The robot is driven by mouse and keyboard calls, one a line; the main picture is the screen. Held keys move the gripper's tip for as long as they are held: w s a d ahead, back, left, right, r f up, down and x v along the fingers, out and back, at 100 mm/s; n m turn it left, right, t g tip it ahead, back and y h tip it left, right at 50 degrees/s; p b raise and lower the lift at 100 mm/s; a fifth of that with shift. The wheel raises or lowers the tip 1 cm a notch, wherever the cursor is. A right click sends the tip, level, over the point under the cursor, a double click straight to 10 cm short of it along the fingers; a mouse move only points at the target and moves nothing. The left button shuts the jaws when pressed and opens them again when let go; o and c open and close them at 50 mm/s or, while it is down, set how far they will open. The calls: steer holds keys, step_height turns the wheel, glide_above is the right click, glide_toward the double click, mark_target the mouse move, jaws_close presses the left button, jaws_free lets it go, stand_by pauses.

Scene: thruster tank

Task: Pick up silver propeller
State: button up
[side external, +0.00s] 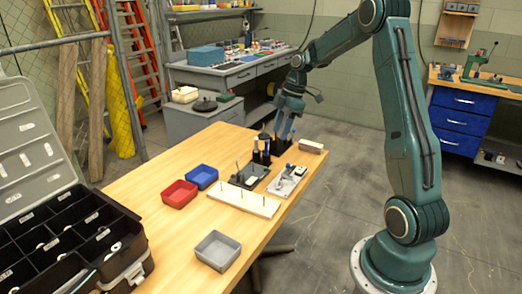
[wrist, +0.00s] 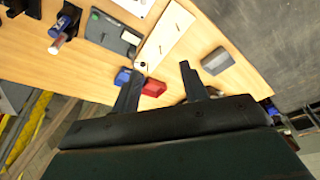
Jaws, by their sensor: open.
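I cannot clearly make out a silver propeller. A small silvery item (side external: 299,171) lies on a pale grey plate (side external: 284,190) near the table's right edge in the side view, but it is too small to identify. My gripper (side external: 283,136) hangs over the far end of the table, beyond that plate. In the wrist view my gripper (wrist: 160,80) has its two dark fingers apart, with nothing between them. Only a corner of the pale plate (wrist: 138,4) shows at that view's top edge.
On the wooden table (side external: 150,188) stand a pegged white board (side external: 240,203), a dark tray (side external: 245,181), dark bottles (side external: 256,152), and red (side external: 179,194), blue (side external: 202,178) and grey (side external: 217,251) bins. A compartmented case (side external: 75,235) stands at left. The table's middle-left is clear.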

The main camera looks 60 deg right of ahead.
steer(key=s+d+f+n+y, duration=0.1)
steer(key=d+f+n, duration=0.1)
steer(key=d+f, duration=0.7)
steer(key=shift+s, duration=0.3)
steer(key=shift+f, duration=0.2)
glide_above(282, 179)
steer(key=d, duration=0.2)
steer(key=shift+s+d+f, duration=0.1)
steer(key=shift+s+f, duration=0.1)
steer(key=shift+f, duration=1.75)
steer(key=shift+s+f, duration=0.2)
steer(key=shift+f, duration=1.7)
steer(key=shift+x, duration=2.6)
steer(key=shift+s, duration=0.1)
jaws_close()
